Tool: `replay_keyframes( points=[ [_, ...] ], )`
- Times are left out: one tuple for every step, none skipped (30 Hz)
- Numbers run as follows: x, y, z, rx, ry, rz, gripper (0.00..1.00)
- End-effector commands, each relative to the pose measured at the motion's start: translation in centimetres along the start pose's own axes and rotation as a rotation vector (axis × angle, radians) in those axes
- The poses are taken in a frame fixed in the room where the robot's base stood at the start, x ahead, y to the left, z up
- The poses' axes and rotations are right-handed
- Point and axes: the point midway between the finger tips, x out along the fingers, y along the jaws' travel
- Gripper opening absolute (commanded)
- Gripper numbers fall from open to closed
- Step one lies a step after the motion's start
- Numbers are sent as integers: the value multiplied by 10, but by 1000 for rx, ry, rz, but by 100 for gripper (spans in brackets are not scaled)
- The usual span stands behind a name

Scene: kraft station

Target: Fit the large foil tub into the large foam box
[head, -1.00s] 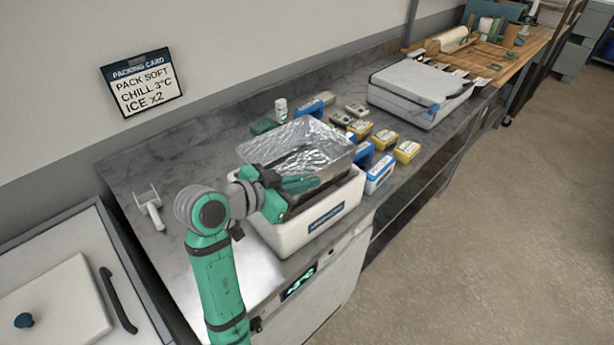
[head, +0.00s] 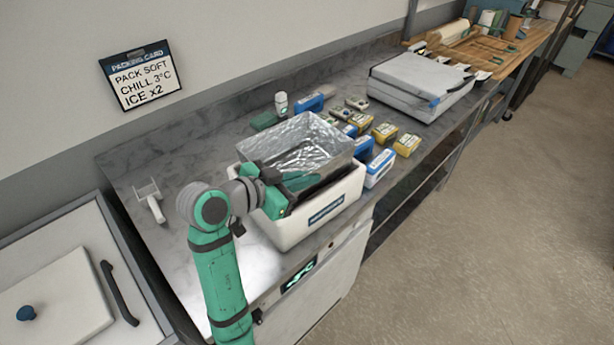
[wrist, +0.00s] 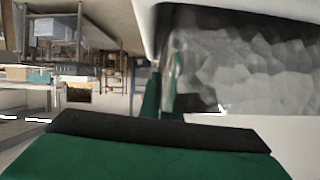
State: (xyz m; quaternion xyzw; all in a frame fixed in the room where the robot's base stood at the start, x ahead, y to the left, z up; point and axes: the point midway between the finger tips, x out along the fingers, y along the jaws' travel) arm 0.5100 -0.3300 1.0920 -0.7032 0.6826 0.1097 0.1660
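The large foil tub (head: 318,140) is shiny, silver and open-topped. In the head view it sits partly inside the mouth of the white large foam box (head: 322,218), its upper walls above the rim. My gripper (head: 299,187) is at the tub's near side, above the box's near-left part, with its fingers around the tub's near wall. In the wrist view the crinkled foil (wrist: 245,65) fills the right, next to a green finger and a dark pad. The tub's base and its contact with the box floor are hidden.
Several blue and yellow packs (head: 380,168) lie close right of the box. A white bottle (head: 281,104) stands behind. A grey-white case (head: 420,82) lies further along the counter. A white handled tool (head: 152,205) lies left. The counter (head: 150,160) behind my arm is mostly clear.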

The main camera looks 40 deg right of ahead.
Motion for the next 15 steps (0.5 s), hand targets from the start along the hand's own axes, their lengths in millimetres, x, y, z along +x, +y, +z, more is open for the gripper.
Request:
replay_keyframes(
  points=[
    [0, 0, 1, 0, 0, 0, 0],
    [0, 0, 1, 0, 0, 0, 0],
    [1, 0, 2, 0, 0, 0, 0],
    [1, 0, 2, 0, 0, 0, 0],
    [1, 0, 3, 0, 0, 0, 0],
    [1, 0, 4, 0, 0, 0, 0],
    [2, 0, 4, 0, 0, 0, 0],
    [2, 0, 4, 0, 0, 0, 0],
    [2, 0, 5, 0, 0, 0, 0],
    [2, 0, 6, 0, 0, 0, 0],
    [2, 0, 6, -1, 0, 0, 0],
    [3, 0, 7, -1, 0, 0, 0],
    [3, 0, 7, -1, 0, 0, 0],
    [3, 1, 8, -1, 0, 0, 0],
    [3, 1, 8, -1, 0, 0, 0]
  ],
)
